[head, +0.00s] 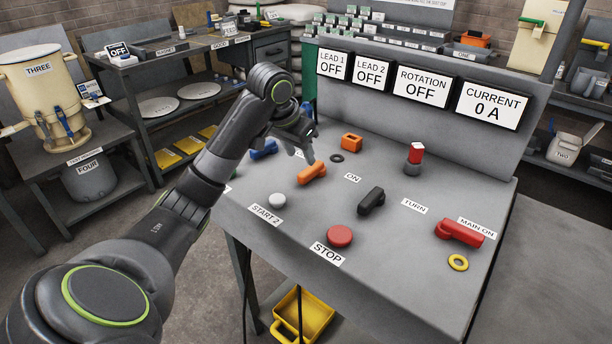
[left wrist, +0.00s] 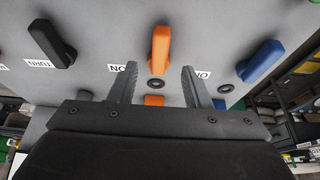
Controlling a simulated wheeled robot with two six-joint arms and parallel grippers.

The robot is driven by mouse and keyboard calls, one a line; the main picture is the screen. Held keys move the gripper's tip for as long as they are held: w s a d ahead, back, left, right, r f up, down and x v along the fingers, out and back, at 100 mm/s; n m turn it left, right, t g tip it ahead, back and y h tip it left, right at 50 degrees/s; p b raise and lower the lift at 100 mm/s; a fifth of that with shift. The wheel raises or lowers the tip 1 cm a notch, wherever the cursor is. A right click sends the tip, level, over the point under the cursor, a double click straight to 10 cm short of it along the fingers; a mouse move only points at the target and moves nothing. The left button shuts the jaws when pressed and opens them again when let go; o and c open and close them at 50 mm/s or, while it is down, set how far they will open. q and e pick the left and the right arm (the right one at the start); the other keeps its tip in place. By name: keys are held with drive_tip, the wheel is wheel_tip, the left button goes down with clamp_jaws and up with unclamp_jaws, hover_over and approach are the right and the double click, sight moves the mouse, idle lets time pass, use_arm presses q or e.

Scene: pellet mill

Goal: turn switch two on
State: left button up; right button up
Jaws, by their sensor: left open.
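An orange switch handle (head: 312,172) stands out on the sloping grey panel, beside an "ON" label. The "LEAD 2" display (head: 371,73) reads OFF. My left gripper (head: 304,152) is open and empty just above and behind the orange handle. In the left wrist view, its two fingers (left wrist: 160,72) point at the panel on either side of the line of the orange handle (left wrist: 160,50). The handle shows beyond the fingertips, and I cannot tell whether they touch it. My right gripper is not in view.
A blue handle (head: 264,149) lies left of the orange one, a black handle (head: 371,201) right, and a red handle (head: 460,233) farther right. A small orange block (head: 352,142) and a black ring (head: 337,158) are close behind. A red stop button (head: 339,236) is in front.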

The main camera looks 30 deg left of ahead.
sight(307, 171)
use_arm(q)
drive_tip(key=x, duration=0.6)
drive_tip(key=shift+w+f, duration=0.15)
drive_tip(key=shift+f, duration=0.2)
clamp_jaws()
